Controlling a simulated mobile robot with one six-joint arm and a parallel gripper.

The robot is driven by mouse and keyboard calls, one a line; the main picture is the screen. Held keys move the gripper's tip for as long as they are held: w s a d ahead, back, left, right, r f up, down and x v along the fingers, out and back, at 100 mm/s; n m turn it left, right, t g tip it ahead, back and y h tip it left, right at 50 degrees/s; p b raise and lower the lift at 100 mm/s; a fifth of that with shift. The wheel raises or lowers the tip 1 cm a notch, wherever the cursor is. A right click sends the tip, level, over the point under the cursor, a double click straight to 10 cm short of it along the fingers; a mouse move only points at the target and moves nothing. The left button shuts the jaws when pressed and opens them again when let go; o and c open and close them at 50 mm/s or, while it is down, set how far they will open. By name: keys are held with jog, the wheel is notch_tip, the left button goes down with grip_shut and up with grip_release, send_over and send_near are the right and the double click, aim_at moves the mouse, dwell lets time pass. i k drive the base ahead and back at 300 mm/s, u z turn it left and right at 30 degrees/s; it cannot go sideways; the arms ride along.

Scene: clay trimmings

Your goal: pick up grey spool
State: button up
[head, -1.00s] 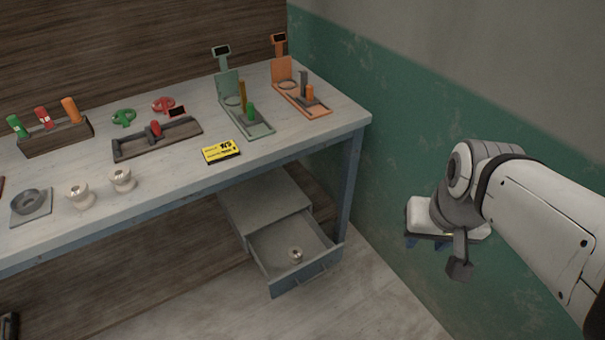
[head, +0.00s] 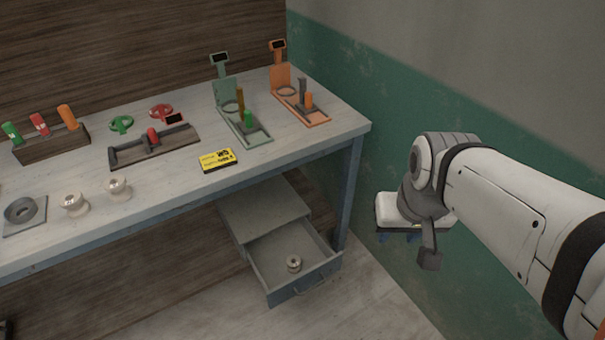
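A small spool (head: 293,263), pale grey in this light, stands inside the open drawer (head: 322,264) under the bench. Two more pale, cream-looking spools stand near the bench's front edge, a left one (head: 73,204) and a right one (head: 118,189). My gripper (head: 398,238) hangs at the right, in front of the green wall and well apart from all the spools. Its small blue fingertips point down and look apart, with nothing visible between them.
The bench (head: 180,180) holds a yellow-black box (head: 217,160), a dark tray (head: 153,147), a wooden rack (head: 50,143), a grey ring plate (head: 24,214), and green (head: 245,125) and orange (head: 300,105) stands. The bench leg (head: 350,190) stands beside the drawer. Floor before the drawer is clear.

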aim_at(293, 262)
jog(key=i, duration=0.85)
jog(key=u, duration=0.05)
